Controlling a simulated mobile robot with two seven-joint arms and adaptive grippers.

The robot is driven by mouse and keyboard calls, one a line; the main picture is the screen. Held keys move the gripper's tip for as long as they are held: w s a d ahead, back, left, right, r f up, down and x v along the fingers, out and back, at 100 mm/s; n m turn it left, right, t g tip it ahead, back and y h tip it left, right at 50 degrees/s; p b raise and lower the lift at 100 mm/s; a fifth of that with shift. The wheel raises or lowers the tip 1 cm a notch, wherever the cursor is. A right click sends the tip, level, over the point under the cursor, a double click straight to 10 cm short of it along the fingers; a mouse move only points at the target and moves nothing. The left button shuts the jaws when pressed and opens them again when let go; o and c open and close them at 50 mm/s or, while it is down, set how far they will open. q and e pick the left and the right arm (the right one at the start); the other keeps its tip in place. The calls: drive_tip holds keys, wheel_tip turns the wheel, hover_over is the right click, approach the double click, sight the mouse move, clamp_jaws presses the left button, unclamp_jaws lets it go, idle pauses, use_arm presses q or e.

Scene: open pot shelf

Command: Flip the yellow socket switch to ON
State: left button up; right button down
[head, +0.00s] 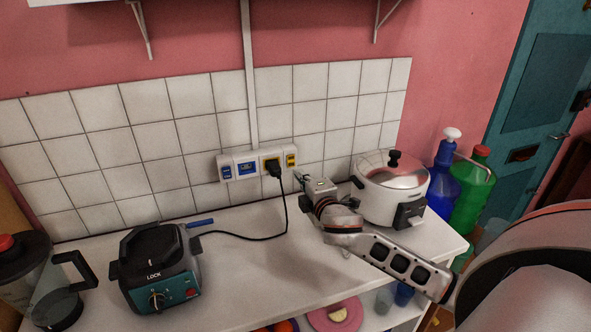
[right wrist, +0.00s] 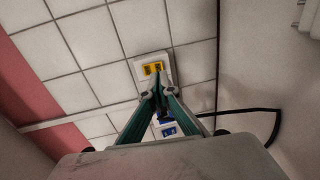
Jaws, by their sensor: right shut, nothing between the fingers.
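The yellow socket switch (head: 291,160) is at the right end of the white wall socket strip (head: 246,155). It also shows in the right wrist view (right wrist: 153,68), just beyond the fingertips. Whether it is ON or OFF is too small to tell. My right gripper (head: 299,176) is shut and empty, just below and right of the yellow switch in the head view. In the right wrist view its green fingers (right wrist: 157,84) meet at their tips near the switch. I cannot tell if they touch it. My left gripper is not in view.
A black plug (head: 272,167) sits in the strip left of the switch, its cord running to a black cooker (head: 159,273). A white rice cooker (head: 387,195) stands right of my gripper, with blue (head: 442,180) and green (head: 470,195) bottles behind. The middle counter is clear.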

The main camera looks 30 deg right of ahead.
sight(292, 165)
drive_tip(key=x, duration=0.3)
drive_tip(key=shift+w+d, duration=0.1)
drive_tip(key=shift+w, duration=0.3)
drive_tip(key=shift+w+d+f, duration=0.1)
drive_tip(key=shift+w+f, duration=0.05)
drive_tip(key=shift+w, duration=0.3)
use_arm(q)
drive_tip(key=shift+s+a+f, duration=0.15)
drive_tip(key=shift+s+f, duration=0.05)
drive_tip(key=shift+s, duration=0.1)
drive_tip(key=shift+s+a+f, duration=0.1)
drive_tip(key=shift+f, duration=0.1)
use_arm(e)
drive_tip(key=shift+f, duration=0.1)
drive_tip(key=b, duration=0.3)
drive_tip(key=shift+w+f+t, duration=0.25)
drive_tip(key=shift+t, duration=0.15)
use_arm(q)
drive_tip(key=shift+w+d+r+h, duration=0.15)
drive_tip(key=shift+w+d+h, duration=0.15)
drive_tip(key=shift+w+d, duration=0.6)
use_arm(e)
drive_tip(key=shift+d+r, duration=0.1)
drive_tip(key=shift+r, duration=0.25)
